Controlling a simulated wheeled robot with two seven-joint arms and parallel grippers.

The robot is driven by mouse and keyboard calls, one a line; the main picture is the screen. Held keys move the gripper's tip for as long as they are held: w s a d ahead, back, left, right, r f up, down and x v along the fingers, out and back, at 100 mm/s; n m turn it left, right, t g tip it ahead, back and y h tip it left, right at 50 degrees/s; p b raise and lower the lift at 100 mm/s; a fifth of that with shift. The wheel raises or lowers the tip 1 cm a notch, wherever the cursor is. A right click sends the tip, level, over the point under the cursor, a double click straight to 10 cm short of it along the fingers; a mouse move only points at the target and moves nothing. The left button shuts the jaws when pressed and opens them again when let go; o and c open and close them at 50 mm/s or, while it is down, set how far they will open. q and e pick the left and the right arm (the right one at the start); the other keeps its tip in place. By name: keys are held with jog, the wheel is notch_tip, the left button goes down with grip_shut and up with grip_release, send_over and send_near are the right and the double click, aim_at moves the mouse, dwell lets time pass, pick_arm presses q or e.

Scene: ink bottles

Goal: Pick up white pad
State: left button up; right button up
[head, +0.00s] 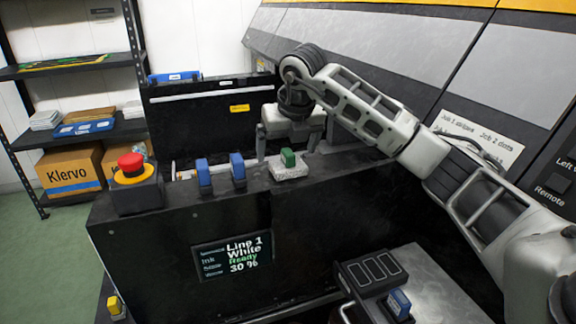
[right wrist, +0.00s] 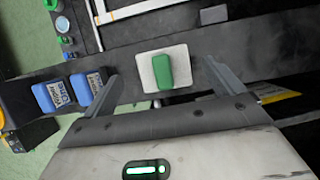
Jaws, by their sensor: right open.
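The white pad (head: 288,172) is a small pale square with a green block-shaped piece (head: 288,157) on top. It lies on the top ledge of the black machine, right of two blue pieces. In the right wrist view the white pad (right wrist: 145,72) lies between my fingers, with the green piece (right wrist: 162,71) on its middle. My right gripper (head: 289,146) is open and empty, at the pad in the head view, with one finger on either side. I cannot tell its exact height over the pad. My left gripper is not in view.
Two blue pieces (head: 204,176) (head: 238,168) stand left on the ledge, then a red emergency button (head: 131,165). A display (head: 232,256) on the front reads Line 1, White, Ready, 30 %. A black slotted tray (head: 371,271) and another blue piece (head: 399,304) are lower right.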

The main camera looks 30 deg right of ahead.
aim_at(288, 152)
jog(key=x, duration=0.3)
jog(key=shift+d+f, duration=0.15)
jog(key=shift+f, duration=0.2)
jog(key=c, duration=1.1)
jog(key=shift+o, duration=0.2)
jog(key=shift+r, duration=0.1)
